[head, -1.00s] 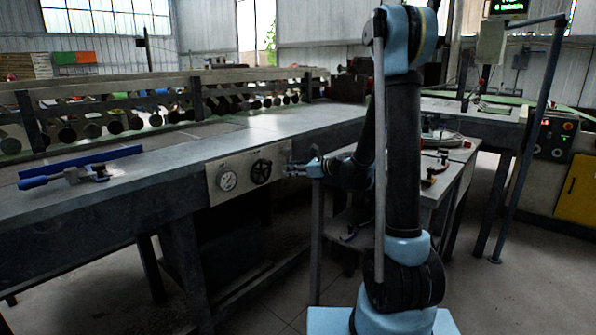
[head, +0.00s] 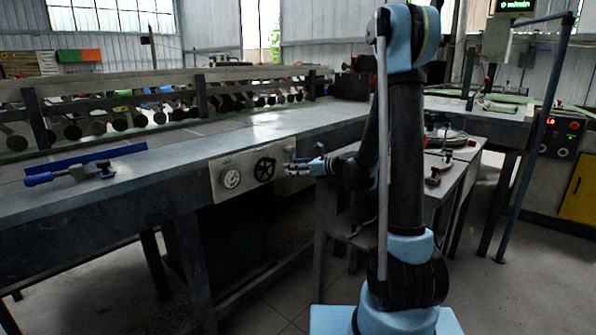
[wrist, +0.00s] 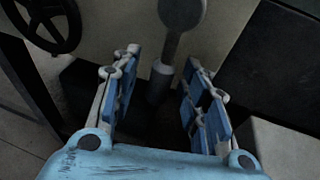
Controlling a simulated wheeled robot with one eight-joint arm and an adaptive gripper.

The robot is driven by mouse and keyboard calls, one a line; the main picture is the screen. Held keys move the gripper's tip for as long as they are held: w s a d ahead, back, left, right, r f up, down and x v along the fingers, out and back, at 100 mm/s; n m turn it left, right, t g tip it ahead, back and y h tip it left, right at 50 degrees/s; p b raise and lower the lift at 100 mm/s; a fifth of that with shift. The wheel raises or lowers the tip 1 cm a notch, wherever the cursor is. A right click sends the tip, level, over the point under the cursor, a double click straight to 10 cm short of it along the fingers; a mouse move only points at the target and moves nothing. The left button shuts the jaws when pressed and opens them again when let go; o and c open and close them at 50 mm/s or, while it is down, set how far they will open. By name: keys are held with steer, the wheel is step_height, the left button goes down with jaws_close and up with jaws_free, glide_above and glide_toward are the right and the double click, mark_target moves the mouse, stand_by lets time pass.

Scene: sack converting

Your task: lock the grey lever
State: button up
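The grey lever (wrist: 171,48) shows in the wrist view as a rod with a round flat head at the top and a short collar at its lower end. It stands beyond my gripper (wrist: 160,97), in line with the gap between the fingers. The blue-padded fingers are apart, with nothing held between them. I cannot tell whether the fingertips reach alongside the lever. In the head view, my gripper (head: 290,168) is at the front of the bench, just right of the black handwheel. The lever cannot be made out there.
The black handwheel (head: 264,169) and a round gauge (head: 231,178) sit on a pale panel left of my gripper. The wheel also shows at upper left in the wrist view (wrist: 45,22). A blue-handled tool lies on the long bench (head: 150,165). A side table (head: 462,158) stands right.

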steer(key=v, duration=1.2)
steer(key=shift+f, duration=0.15)
